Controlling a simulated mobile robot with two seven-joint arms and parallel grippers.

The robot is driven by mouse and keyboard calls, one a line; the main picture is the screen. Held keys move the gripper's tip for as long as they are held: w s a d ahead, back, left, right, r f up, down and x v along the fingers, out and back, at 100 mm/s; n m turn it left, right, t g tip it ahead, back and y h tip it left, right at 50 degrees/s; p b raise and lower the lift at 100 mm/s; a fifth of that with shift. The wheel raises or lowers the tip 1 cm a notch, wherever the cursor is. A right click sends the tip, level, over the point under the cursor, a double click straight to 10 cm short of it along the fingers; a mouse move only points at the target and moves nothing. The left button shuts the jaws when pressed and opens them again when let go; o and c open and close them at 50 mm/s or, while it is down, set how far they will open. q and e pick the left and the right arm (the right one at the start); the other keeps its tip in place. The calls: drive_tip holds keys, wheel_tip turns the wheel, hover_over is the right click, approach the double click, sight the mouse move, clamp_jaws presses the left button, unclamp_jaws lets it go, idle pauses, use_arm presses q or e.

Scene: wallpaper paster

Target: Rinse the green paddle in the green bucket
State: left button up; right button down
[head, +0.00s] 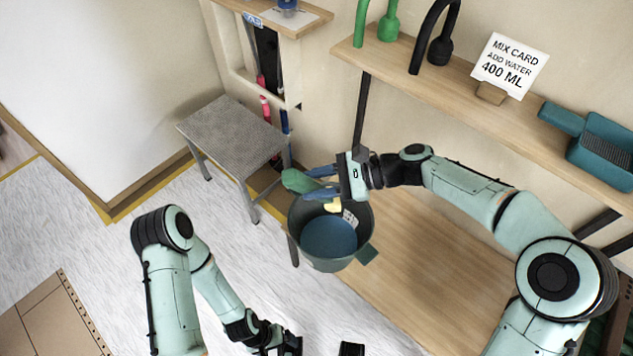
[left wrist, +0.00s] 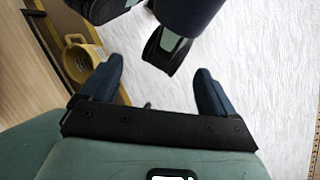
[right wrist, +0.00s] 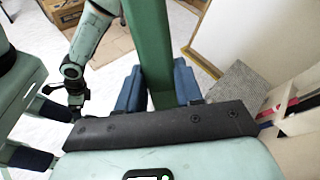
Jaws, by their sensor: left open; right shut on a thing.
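The green bucket (head: 330,265) stands below the shelf, with blue-grey liquid or a blue-grey bottom inside. My right gripper (head: 318,182) is over the bucket's far rim and shut on the green paddle (head: 297,182). In the right wrist view the paddle's long green bar (right wrist: 148,45) runs between the two blue fingers.
A grey stool (head: 235,130) stands left of the bucket. The shelf (head: 480,85) holds green and black tools, a mix card (head: 508,62) and a teal tray (head: 605,160). A yellow mug (left wrist: 82,62) shows in the left wrist view.

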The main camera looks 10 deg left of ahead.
use_arm(q)
drive_tip(key=w+a+f+t+b, duration=0.2)
drive_tip(key=w+f+b, duration=0.4)
drive_tip(key=f+b, duration=0.6)
drive_tip(key=shift+w+a+n+t+y, duration=0.15)
drive_tip(key=shift+w+n+t+y, duration=0.15)
drive_tip(key=shift+t+y, duration=0.1)
use_arm(e)
wheel_tip(320, 180, down, 22)
use_arm(q)
drive_tip(key=shift+s, duration=0.1)
use_arm(e)
drive_tip(key=shift+f, duration=0.15)
wheel_tip(320, 180, down, 3)
drive_tip(key=shift+r, duration=0.15)
idle(0.6)
idle(0.5)
